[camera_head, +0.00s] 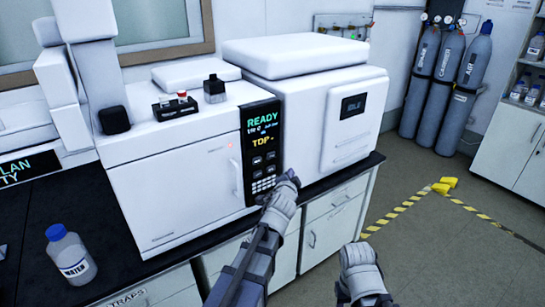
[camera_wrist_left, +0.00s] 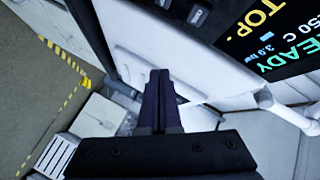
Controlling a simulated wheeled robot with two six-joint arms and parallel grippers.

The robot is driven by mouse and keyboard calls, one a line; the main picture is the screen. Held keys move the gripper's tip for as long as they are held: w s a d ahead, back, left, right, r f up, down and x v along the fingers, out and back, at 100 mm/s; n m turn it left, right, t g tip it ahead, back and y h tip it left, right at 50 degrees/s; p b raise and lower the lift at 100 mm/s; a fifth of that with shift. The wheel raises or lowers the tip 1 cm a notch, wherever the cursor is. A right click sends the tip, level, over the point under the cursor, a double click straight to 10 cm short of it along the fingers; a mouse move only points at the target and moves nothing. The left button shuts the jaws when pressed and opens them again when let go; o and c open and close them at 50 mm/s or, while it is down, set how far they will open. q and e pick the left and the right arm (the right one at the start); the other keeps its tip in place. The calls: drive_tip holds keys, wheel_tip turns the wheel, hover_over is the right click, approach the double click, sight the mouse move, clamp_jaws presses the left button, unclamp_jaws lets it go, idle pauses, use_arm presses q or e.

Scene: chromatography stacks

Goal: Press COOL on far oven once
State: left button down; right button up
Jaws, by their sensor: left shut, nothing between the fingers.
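A white oven unit (camera_head: 175,165) stands on the dark bench. My left gripper (camera_head: 290,177) is just in front of the lower right of the panel. In the wrist view its dark fingers (camera_wrist_left: 160,76) are together and empty, apart from the buttons. The label COOL cannot be read.
A vertical door handle (camera_head: 235,177) is left of the panel. A larger white instrument (camera_head: 335,115) adjoins on the right. A water bottle (camera_head: 70,255) stands on the bench at left. Gas cylinders (camera_head: 440,85) stand at the back right. Floor with yellow-black tape (camera_head: 410,210) is open at right.

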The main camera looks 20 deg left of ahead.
sight(274, 156)
use_arm(q)
drive_tip(key=shift+w+a, duration=0.9)
drive_tip(key=shift+a, duration=0.25)
drive_tip(key=shift+w+a, duration=0.85)
drive_tip(key=shift+a, duration=0.3)
drive_tip(key=shift+w+a, duration=0.9)
drive_tip(key=shift+a, duration=0.25)
drive_tip(key=shift+w+a, duration=0.15)
drive_tip(key=shift+w+a, duration=0.1)
drive_tip(key=shift+a, duration=0.1)
drive_tip(key=shift+w+a, duration=0.3)
drive_tip(key=shift+a, duration=0.05)
idle(0.4)
drive_tip(key=shift+s+d, duration=0.55)
drive_tip(key=shift+d, duration=0.15)
drive_tip(key=shift+s+d, duration=0.8)
drive_tip(key=shift+d, duration=0.2)
drive_tip(key=shift+s+d, duration=0.75)
drive_tip(key=shift+d, duration=0.25)
